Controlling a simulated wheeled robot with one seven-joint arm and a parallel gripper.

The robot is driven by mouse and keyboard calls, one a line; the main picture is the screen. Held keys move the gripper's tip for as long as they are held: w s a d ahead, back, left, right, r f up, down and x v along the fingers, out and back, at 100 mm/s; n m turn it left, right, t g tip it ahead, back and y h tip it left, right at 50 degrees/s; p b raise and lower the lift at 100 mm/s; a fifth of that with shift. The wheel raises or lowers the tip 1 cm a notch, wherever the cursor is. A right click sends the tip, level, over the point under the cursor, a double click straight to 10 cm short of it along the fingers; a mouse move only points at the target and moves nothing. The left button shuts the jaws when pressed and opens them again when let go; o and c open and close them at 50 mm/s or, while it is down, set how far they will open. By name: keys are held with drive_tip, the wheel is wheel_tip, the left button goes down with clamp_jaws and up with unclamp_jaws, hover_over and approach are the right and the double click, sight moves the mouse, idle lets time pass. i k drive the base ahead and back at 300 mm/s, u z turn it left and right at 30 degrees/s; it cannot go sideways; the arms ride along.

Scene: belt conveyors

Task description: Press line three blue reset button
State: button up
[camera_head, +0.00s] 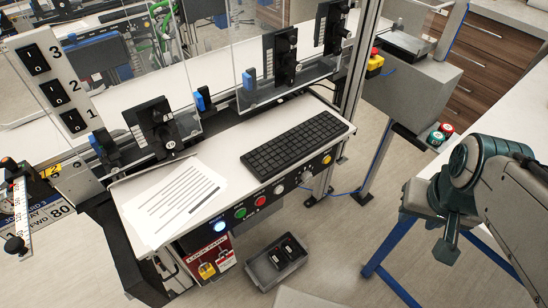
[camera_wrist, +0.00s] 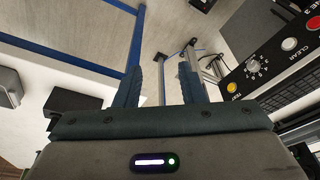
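The console's sloped front panel (camera_head: 292,188) carries a row of controls, with a "LINE 3" label partly readable in the wrist view. At its left end is a glowing blue-white round button (camera_head: 219,226), the only blue-lit one in the row. Beside it are a green button (camera_head: 239,213), a red button (camera_head: 260,200) and a white button (camera_head: 279,189). My gripper (camera_wrist: 160,88) is open and empty, its two fingers apart. It is off to the right of the console, well away from the blue button, which is outside the wrist view.
A dial (camera_wrist: 253,68) and yellow button (camera_wrist: 232,87) fill the panel's right end. A keyboard (camera_head: 295,135) and paper (camera_head: 175,203) lie on the console. A grey bin (camera_head: 275,263) is on the floor below. A metal post and a blue-legged stand (camera_head: 390,245) are at the right.

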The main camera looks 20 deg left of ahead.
sight(220, 226)
drive_tip(key=u, duration=1.35)
